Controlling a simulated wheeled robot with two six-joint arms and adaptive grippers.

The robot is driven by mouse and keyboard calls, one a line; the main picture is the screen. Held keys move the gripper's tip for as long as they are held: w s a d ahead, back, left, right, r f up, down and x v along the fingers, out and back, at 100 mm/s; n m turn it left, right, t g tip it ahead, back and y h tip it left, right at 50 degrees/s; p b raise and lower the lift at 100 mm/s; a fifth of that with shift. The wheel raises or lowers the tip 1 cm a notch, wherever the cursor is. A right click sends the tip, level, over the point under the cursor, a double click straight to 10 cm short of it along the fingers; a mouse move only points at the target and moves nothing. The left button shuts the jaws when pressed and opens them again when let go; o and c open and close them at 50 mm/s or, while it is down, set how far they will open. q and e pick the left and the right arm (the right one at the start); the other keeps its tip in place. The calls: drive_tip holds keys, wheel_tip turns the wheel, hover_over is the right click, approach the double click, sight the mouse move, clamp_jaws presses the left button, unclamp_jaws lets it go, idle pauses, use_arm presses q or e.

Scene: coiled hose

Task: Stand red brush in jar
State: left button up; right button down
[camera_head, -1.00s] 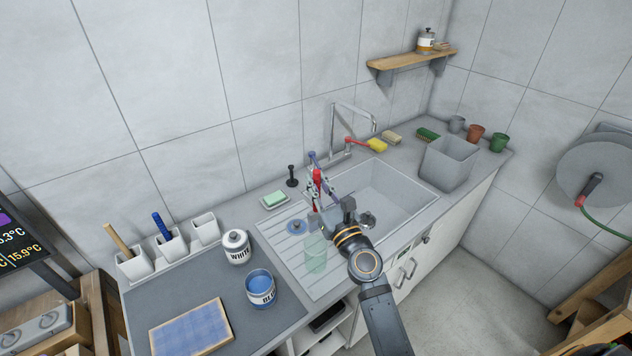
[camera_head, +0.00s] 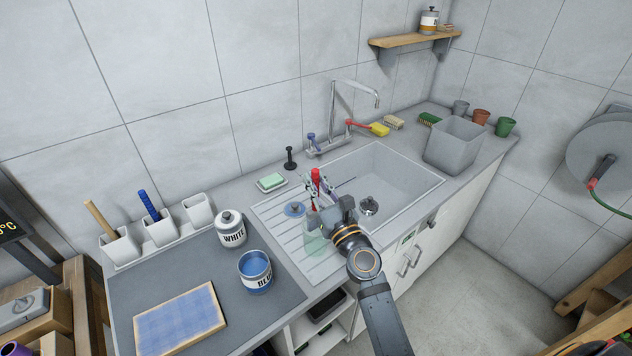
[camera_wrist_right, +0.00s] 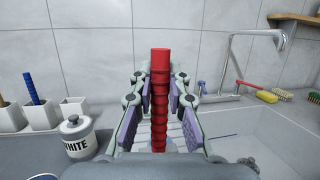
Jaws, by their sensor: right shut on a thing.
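The red brush (camera_head: 316,175) stands about upright in my right gripper (camera_head: 320,188), with its handle top above the fingers. In the right wrist view the red handle (camera_wrist_right: 160,62) rises between the two fingers of my right gripper (camera_wrist_right: 158,92). The pale green see-through jar (camera_head: 315,243) stands on the draining board just below the gripper. The gripper and wrist cover part of the jar and the brush's lower end. I cannot tell whether the brush tip is inside the jar. My left gripper is out of view.
A blue disc (camera_head: 294,209) lies on the ribbed draining board (camera_head: 277,213) close to the jar. The sink basin (camera_head: 385,185) is to the right. A white-labelled pot (camera_head: 232,231), an open blue paint tin (camera_head: 256,273) and a soap dish (camera_head: 271,183) are to the left.

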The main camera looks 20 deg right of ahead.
drive_tip(key=shift+f+b, duration=2.15)
drive_tip(key=shift+f, duration=0.4)
drive_tip(key=c, duration=1.2)
unclamp_jaws()
drive_tip(key=shift+v, duration=6)
